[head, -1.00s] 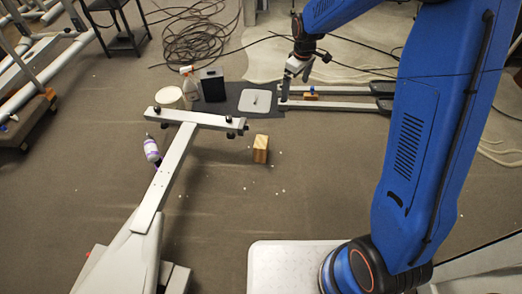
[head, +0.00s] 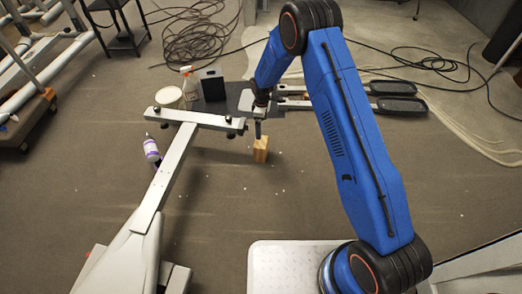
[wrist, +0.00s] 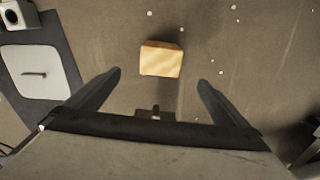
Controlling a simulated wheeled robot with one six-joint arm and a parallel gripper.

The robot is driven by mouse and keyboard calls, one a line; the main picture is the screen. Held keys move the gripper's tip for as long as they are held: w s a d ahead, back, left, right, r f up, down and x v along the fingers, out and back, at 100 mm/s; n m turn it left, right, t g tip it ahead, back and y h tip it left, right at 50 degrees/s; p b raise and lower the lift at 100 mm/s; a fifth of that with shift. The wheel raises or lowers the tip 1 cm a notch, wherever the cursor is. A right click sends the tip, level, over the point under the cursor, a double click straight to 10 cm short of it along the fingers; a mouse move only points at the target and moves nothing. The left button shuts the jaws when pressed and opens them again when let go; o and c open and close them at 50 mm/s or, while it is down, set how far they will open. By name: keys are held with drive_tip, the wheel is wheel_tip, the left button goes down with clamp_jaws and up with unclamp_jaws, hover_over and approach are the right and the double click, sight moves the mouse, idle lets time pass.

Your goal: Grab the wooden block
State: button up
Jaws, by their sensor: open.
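The wooden block (head: 260,150) stands upright on the brown carpet in the head view, just right of the grey T-shaped frame. In the wrist view the block (wrist: 161,59) shows its light top face, ahead of the fingertips and roughly midway between them. The block is apart from both fingers.
The grey T-shaped frame (head: 175,155) stands close left of the block. A dark mat (head: 215,106) with a white bucket (head: 168,97), spray bottle (head: 188,80) and black box (head: 213,84) lies behind. A purple-white bottle (head: 151,149) is at left. Carpet right of the block is clear.

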sight(260, 141)
drive_tip(key=f, duration=1.4)
drive_tip(key=shift+a, duration=0.25)
drive_tip(key=shift+d+f, duration=0.15)
drive_tip(key=shift+f, duration=2.55)
drive_tip(key=shift+c, duration=0.6)
drive_tip(key=c, duration=1.4)
drive_tip(key=shift+r, duration=0.15)
